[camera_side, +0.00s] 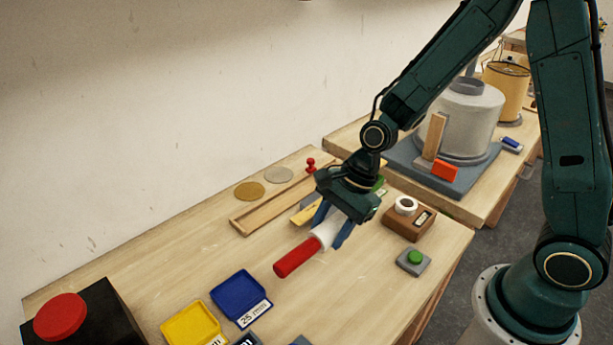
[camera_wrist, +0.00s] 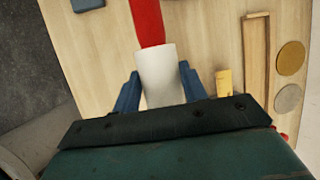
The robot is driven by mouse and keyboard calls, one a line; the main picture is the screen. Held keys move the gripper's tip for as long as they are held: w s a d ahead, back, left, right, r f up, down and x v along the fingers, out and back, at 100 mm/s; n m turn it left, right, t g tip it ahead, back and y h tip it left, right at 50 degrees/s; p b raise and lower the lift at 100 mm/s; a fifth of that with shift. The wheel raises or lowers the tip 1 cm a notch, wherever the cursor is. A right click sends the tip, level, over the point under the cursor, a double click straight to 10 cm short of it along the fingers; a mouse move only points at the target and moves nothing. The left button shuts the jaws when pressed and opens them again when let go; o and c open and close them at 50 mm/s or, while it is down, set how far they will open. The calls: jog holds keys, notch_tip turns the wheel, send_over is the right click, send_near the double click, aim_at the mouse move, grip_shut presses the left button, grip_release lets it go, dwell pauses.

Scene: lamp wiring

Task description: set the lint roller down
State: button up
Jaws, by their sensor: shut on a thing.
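The lint roller has a red handle (camera_side: 297,257) and a white roll (camera_side: 327,232). My gripper (camera_side: 334,232) is shut on the white roll, with a blue finger on either side. The red handle points down and left in the side view. In the wrist view the white roll (camera_wrist: 160,75) sits between the blue fingers (camera_wrist: 159,88), and the red handle (camera_wrist: 148,22) runs up out of the frame. The roller is over the wooden table (camera_side: 150,265). I cannot tell whether it touches the table or hangs just above it.
A blue tray (camera_side: 240,296) and a yellow tray (camera_side: 190,327) lie left of the roller. A wooden channel (camera_side: 262,213) lies behind it. A grey box with a green button (camera_side: 414,258) and a brown block (camera_side: 409,222) stand to the right. Bare tabletop surrounds the handle.

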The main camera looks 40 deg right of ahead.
jog(key=shift+f, duration=2.75)
jog(key=shift+f, duration=1.9)
jog(key=shift+f, duration=0.15)
jog(key=o, duration=1)
jog(key=shift+r, duration=0.2)
jog(key=shift+v, duration=6)
